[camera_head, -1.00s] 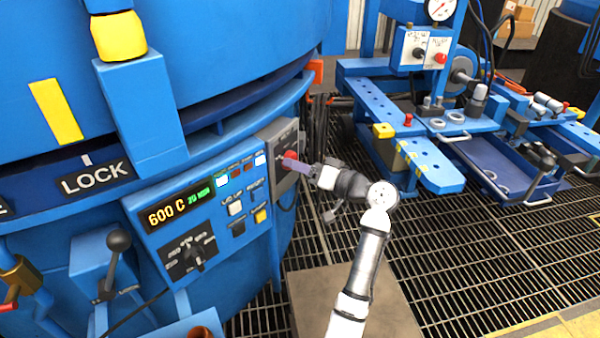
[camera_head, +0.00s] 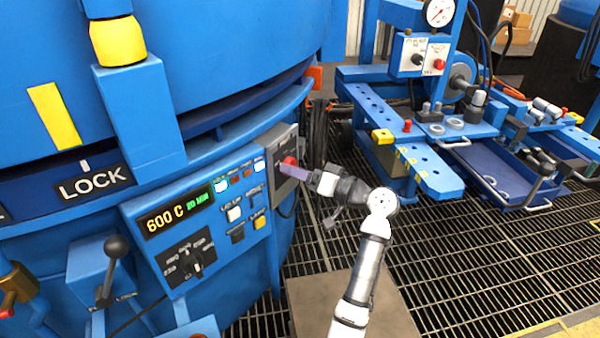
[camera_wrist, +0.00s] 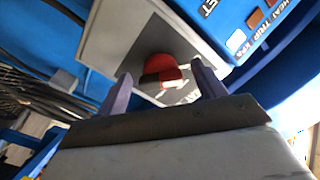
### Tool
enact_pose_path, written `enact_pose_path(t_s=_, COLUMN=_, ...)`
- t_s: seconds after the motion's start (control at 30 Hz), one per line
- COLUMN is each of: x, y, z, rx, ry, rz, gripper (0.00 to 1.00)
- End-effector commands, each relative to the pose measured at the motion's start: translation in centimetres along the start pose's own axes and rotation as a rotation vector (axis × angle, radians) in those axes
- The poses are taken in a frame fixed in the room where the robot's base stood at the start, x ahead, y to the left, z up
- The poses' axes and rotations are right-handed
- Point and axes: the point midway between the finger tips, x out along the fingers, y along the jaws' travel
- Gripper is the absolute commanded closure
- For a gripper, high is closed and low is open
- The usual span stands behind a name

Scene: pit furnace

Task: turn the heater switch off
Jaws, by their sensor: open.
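The heater switch appears to be the red knob (camera_head: 289,161) on a grey box at the right end of the blue control panel. It shows larger in the wrist view as a red knob (camera_wrist: 161,70) with a dark part on its front. My gripper (camera_head: 292,167) is at the box. In the wrist view my gripper (camera_wrist: 160,88) is open, with one finger on each side of the knob in the picture. I cannot tell whether the fingertips reach around the knob or stop short of it. The knob's exact setting is unclear.
The control panel (camera_head: 160,240) shows "600 C" and "20 MIN", with several lamps, buttons and a dark rotary dial (camera_head: 190,262). A lever with a black ball (camera_head: 116,246) stands at left. A blue workbench (camera_head: 435,180) is at right. Grating floor between is open.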

Motion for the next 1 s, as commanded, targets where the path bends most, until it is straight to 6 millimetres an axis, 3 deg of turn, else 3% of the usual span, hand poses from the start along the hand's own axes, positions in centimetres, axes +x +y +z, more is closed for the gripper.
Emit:
enact_pose_path(t_s=0.23, x=-2.1, y=0.0, z=-0.1, rx=0.001, ry=0.002, rz=0.002, gripper=0.31)
enact_pose_path(t_s=0.7, x=-12.0, y=0.0, z=-0.1, rx=0.000, ry=0.002, rz=0.002, gripper=0.31)
enact_pose_path(t_s=1.0, x=-13.9, y=0.0, z=0.0, rx=0.000, ry=0.000, rz=0.001, gripper=0.31)
